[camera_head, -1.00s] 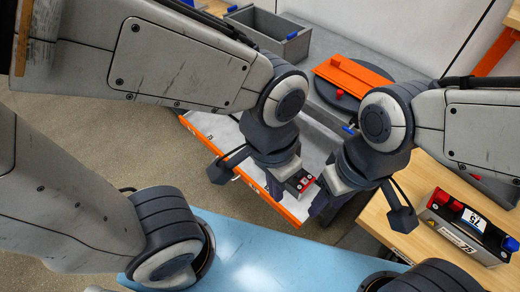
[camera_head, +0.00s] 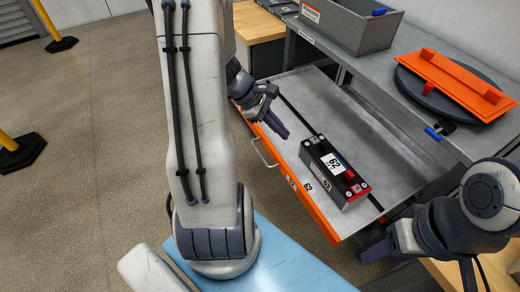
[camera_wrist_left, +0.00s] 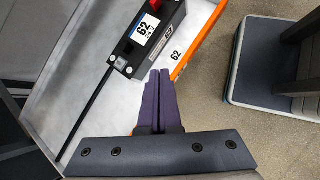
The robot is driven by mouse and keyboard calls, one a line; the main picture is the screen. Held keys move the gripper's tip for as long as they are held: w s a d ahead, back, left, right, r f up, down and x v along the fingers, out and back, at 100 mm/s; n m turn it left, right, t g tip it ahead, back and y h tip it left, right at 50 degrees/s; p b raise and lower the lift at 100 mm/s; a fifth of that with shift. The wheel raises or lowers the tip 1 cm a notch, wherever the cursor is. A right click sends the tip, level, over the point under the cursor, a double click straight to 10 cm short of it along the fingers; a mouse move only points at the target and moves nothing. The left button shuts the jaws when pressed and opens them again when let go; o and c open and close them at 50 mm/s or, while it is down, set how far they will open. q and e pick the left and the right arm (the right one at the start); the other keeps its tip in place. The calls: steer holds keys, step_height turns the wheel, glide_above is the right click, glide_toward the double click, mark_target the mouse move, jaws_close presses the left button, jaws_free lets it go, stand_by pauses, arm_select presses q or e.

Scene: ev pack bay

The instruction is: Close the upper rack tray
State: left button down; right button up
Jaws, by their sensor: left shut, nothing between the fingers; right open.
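The upper rack tray (camera_head: 308,96) is pulled out, a grey metal tray with an orange front (camera_head: 318,214) and a wire handle (camera_head: 264,152). A dark battery module (camera_head: 334,172) labelled 62, with a red part on top, rests in it. My left gripper (camera_head: 282,131) is shut and empty near the tray's orange front, behind the handle in the head view. In the left wrist view its fingers (camera_wrist_left: 160,80) are together, pointing toward the module and orange front. My right gripper (camera_head: 374,252) is open and empty, just beyond the tray's right end.
A grey bin (camera_head: 352,28) and an orange plate with a grip (camera_head: 455,80) on a dark disc (camera_head: 440,100) stand on the grey surface behind the tray. A wooden bench (camera_head: 258,22) is at the back left. The floor left of the tray is open.

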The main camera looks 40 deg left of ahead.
mark_target(264, 142)
arm_select(q)
steer(key=s+a+f+n+t+y+b, duration=0.25)
steer(key=a+f+n, duration=0.35)
steer(key=a, duration=0.3)
steer(key=s+a+f+n+t+y+b, duration=0.1)
steer(key=s+a+f+n+t+b, duration=0.15)
steer(key=a+f+n, duration=0.45)
steer(key=w+f, duration=0.1)
steer(key=w, duration=0.1)
steer(key=w+d+f+m+b, duration=0.1)
steer(key=w+f, duration=0.1)
steer(key=w+f+m+b, duration=0.1)
steer(key=w+f, duration=0.1)
steer(key=shift+w+d+f+h, duration=0.15)
steer(key=shift+d+f+h, duration=0.1)
steer(key=w, duration=0.1)
steer(key=w+d, duration=0.1)
steer(key=w, duration=0.1)
steer(key=shift+w+d, duration=0.2)
steer(key=shift+w, duration=0.25)
arm_select(e)
step_height(264, 142, down, 9)
steer(key=shift+r, duration=0.15)
